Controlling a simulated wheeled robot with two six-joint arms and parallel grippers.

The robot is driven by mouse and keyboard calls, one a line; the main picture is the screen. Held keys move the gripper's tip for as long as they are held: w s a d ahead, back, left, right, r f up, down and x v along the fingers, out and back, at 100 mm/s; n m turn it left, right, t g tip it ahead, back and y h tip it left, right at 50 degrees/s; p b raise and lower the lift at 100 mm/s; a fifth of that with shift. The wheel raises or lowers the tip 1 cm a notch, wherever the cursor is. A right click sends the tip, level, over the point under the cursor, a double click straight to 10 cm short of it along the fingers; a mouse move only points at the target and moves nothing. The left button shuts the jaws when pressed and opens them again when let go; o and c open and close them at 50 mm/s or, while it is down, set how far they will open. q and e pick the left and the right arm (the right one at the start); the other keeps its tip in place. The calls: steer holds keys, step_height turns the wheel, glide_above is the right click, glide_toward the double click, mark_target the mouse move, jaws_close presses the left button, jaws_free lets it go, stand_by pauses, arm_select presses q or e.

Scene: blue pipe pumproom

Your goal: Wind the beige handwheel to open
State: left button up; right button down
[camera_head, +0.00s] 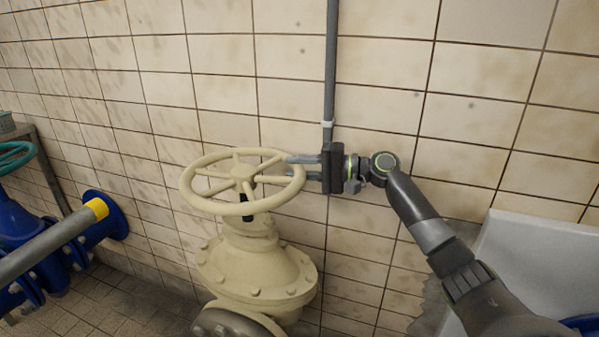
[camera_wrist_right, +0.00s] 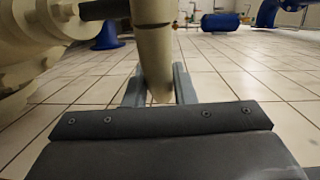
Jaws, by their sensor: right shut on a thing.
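The beige handwheel (camera_head: 242,171) sits on top of a beige valve body (camera_head: 258,268) in front of the tiled wall. Its rim and several spokes show in the head view. My right gripper (camera_head: 290,167) reaches in from the right and is shut on the right side of the rim. In the right wrist view, the rim (camera_wrist_right: 152,45) passes between the two grey fingers (camera_wrist_right: 160,88). My left gripper is not in view.
A grey vertical pipe (camera_head: 331,65) runs down the wall behind my right gripper. A white basin (camera_head: 535,262) stands at the right. Blue pipework (camera_head: 100,219) with a yellow band and a teal handwheel (camera_head: 14,156) is at the left.

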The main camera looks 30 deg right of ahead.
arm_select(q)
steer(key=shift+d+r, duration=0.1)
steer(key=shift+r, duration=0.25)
arm_select(e)
steer(key=c, duration=1.2)
jaws_free()
steer(key=shift+w+a, duration=0.1)
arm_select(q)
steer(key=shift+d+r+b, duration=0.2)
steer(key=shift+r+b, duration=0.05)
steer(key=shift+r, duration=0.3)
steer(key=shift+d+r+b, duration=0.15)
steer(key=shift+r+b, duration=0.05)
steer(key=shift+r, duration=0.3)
arm_select(e)
steer(key=v, duration=1.7)
steer(key=shift+d, duration=0.3)
